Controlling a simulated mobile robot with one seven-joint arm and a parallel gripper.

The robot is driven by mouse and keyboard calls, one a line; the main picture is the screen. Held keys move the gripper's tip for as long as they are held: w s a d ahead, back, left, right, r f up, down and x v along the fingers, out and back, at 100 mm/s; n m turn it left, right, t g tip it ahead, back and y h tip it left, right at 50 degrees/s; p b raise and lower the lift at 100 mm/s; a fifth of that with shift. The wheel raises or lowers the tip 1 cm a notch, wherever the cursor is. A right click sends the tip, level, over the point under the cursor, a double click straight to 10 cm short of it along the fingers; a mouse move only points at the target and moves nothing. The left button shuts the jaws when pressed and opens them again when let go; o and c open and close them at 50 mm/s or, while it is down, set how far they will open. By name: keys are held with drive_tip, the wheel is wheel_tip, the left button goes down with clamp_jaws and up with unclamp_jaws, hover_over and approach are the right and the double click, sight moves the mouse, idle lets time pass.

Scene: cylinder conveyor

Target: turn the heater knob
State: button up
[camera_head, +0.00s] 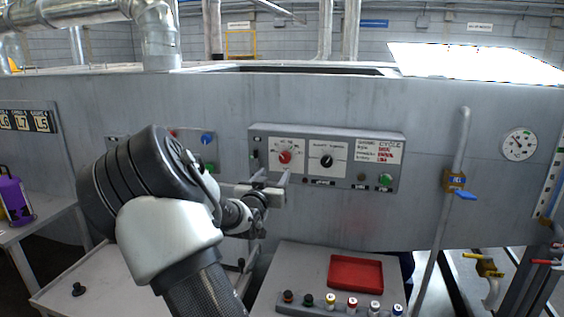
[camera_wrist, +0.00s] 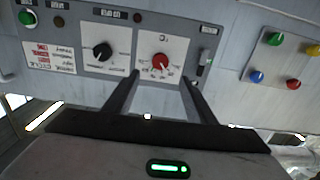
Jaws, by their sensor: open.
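The red knob (camera_head: 285,157), which looks like the heater knob, sits on a white dial plate on the grey control panel (camera_head: 253,131). In the wrist view, upside down, the red knob (camera_wrist: 160,62) has a scale around it and a °C mark. My gripper (camera_head: 274,177) is open and empty, just in front of and slightly below the red knob in the head view. In the wrist view the two fingertips (camera_wrist: 160,77) lie either side of the knob's line, seemingly short of it. Contact is not visible.
A black knob (camera_head: 327,161) is beside the red one, with a green button (camera_head: 385,180) further right. Blue (camera_wrist: 257,77) and other coloured buttons are on a separate box. A pipe (camera_head: 446,190) rises at right.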

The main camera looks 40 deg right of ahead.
sight(284, 160)
drive_tip(key=p+x, duration=0.1)
drive_tip(key=x, duration=1.2)
drive_tip(key=shift+p, duration=0.3)
drive_tip(key=c, duration=1)
drive_tip(key=shift+f, duration=0.1)
drive_tip(key=shift+c, duration=0.2)
